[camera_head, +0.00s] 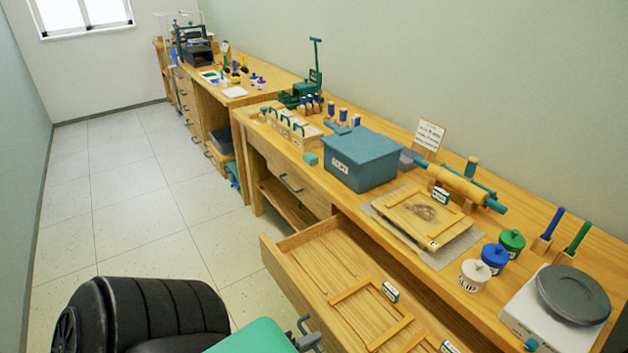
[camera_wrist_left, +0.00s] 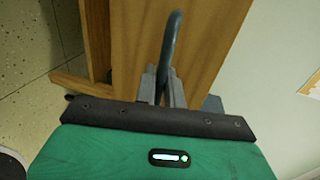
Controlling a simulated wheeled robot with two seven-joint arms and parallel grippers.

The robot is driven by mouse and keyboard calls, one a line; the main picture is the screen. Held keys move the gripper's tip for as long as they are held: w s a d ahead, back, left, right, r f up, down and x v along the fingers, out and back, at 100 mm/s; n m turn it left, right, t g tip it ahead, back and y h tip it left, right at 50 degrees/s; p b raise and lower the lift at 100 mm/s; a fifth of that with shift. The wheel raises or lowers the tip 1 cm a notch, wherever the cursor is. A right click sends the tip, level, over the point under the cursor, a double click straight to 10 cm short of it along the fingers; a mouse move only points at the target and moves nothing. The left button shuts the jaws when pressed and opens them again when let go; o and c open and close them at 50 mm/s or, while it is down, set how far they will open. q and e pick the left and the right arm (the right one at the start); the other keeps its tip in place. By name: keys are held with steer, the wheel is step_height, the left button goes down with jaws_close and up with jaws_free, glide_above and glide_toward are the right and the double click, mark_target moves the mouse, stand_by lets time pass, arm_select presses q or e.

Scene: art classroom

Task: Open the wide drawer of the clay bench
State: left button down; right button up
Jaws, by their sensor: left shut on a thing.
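The wide drawer (camera_head: 283,247) of the wooden clay bench (camera_head: 400,187) is pulled out towards me, and its inside shows wooden frames and slats. My left gripper (camera_head: 309,340) is at the drawer's front, at the lower edge of the head view. It is shut on the drawer's dark bar handle (camera_head: 303,324). In the left wrist view the two grey fingers (camera_wrist_left: 162,86) close around the lower part of the handle (camera_wrist_left: 171,42), against the wooden drawer front (camera_wrist_left: 135,40). The near end of the drawer is cut off in the head view. My right gripper is not in view.
A smaller closed drawer (camera_head: 290,182) is farther along. The tiled floor (camera_head: 130,200) at left is clear.

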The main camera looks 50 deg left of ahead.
arm_select(q)
steer(key=c, duration=1.6)
jaws_free()
steer(key=shift+c, duration=0.2)
steer(key=b+v, duration=0.1)
steer(key=v, duration=1.2)
steer(key=shift+s, duration=0.4)
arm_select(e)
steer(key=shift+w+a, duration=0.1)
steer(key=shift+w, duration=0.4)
arm_select(q)
steer(key=shift+a, duration=0.15)
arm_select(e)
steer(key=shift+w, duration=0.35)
